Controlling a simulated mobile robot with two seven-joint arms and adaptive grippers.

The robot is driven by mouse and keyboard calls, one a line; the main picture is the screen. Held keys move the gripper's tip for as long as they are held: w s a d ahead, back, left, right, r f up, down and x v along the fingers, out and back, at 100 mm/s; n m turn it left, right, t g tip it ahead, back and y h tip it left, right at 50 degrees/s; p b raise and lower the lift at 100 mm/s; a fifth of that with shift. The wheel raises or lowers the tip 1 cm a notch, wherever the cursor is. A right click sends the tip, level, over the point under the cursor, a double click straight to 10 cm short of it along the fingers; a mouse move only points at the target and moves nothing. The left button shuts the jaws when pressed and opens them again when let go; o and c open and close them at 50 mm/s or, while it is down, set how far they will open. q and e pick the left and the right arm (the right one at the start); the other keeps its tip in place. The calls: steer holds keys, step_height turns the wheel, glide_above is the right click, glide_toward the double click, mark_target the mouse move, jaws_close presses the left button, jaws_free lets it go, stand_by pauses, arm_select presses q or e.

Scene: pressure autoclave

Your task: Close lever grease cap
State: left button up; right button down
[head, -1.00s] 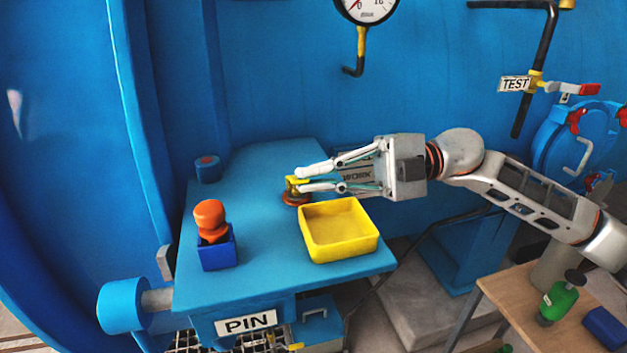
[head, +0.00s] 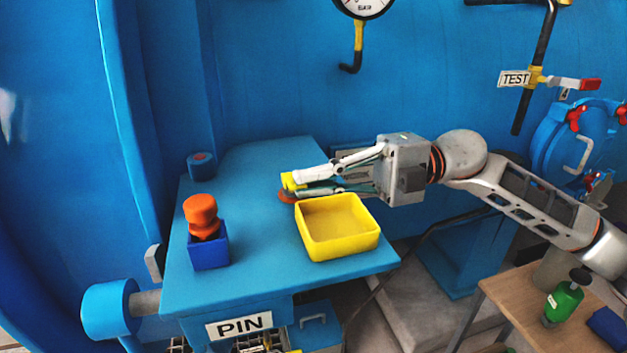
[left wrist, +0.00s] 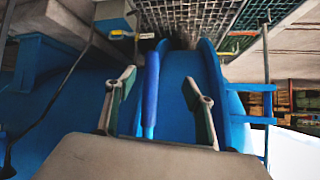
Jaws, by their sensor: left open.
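A small yellow lever piece (head: 291,181) sits on an orange-red round base (head: 287,197) on the blue table top (head: 250,240). My right gripper (head: 300,184) comes in from the right, with its fingertips at the yellow piece and partly covering it. I cannot tell whether the fingers are shut on it. My left gripper (left wrist: 158,85) shows in the left wrist view with its two fingers apart. A blue bar (left wrist: 151,90) shows between those fingers; I cannot tell how far off it is.
A yellow tray (head: 340,252) stands just in front of my right gripper. An orange knob (head: 201,212) stands in a dark blue box (head: 209,252) at the left. A dark blue round piece (head: 201,165) is behind it. The blue tank wall rises behind.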

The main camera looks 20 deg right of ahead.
steer(key=c, duration=2.2)
jaws_free()
steer(key=shift+c, duration=0.2)
steer(key=shift+f, duration=0.1)
